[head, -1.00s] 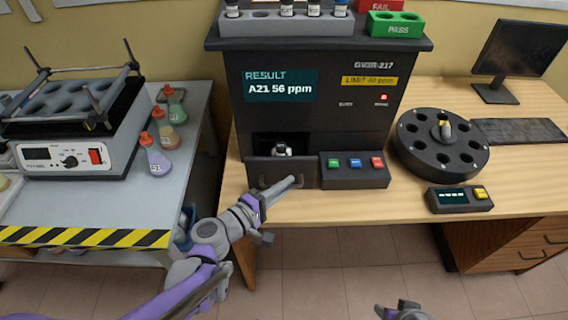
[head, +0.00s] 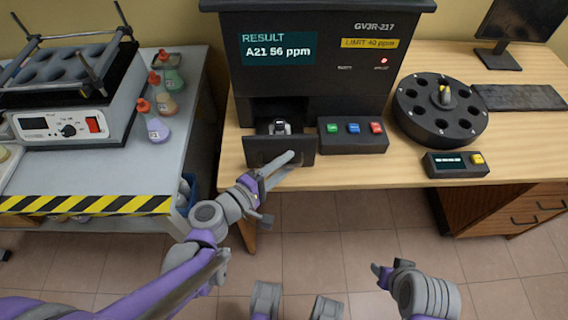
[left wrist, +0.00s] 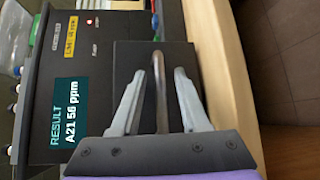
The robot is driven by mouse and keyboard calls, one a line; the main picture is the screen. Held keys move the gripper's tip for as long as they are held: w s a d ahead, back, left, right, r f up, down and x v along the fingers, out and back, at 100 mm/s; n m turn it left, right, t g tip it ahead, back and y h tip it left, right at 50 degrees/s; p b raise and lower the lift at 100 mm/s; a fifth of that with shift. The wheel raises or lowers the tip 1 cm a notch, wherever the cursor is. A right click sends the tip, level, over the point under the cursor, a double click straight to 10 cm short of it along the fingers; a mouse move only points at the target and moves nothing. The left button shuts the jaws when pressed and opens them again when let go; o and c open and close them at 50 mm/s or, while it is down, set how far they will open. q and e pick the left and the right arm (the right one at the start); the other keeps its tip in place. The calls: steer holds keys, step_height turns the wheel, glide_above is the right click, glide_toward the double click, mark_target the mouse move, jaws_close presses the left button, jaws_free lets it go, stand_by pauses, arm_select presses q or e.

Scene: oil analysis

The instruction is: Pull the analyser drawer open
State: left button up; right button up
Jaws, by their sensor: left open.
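The dark analyser (head: 318,78) stands on the wooden desk, its screen reading A21 56 ppm. Its drawer (head: 266,152) is pulled out towards me, with a small vial or cup (head: 280,127) with a light top visible behind the drawer front. My left gripper (head: 290,158) is at the drawer front. In the left wrist view my left gripper (left wrist: 160,80) is open, with its fingers on either side of the bar handle (left wrist: 158,95); I cannot tell whether they touch it. My right gripper (head: 382,274) is low over the floor, away from the desk; its jaw state is unclear.
A button box (head: 352,137) stands right of the drawer. A round black carousel (head: 441,125) and a small display unit (head: 456,164) are farther right. A grey bench (head: 195,95) with a shaker (head: 75,125) and flasks stands left. The floor before the drawer is clear.

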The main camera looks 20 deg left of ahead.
arm_select(q)
steer(key=p+v, duration=0.1)
steer(key=v, duration=1)
steer(key=shift+p, duration=0.35)
arm_select(e)
step_height(320, 180, up, 2)
steer(key=shift+r, duration=0.1)
arm_select(q)
steer(key=s+d+f+m+g+y, duration=0.3)
steer(key=s+d+f+m+g, duration=0.1)
steer(key=f+m+g, duration=0.4)
steer(key=s+a+m+g+y, duration=0.2)
steer(key=s+a+m+y, duration=0.1)
steer(key=a+m+y, duration=0.25)
step_height(320, 180, up, 18)
steer(key=w+t+p, duration=0.1)
steer(key=p, duration=1.4)
steer(key=shift+w, duration=0.35)
arm_select(e)
step_height(320, 180, up, 17)
steer(key=w, duration=0.2)
steer(key=shift+t, duration=0.4)
arm_select(q)
steer(key=shift+s+a+f, duration=0.1)
arm_select(e)
steer(key=shift+s, duration=0.15)
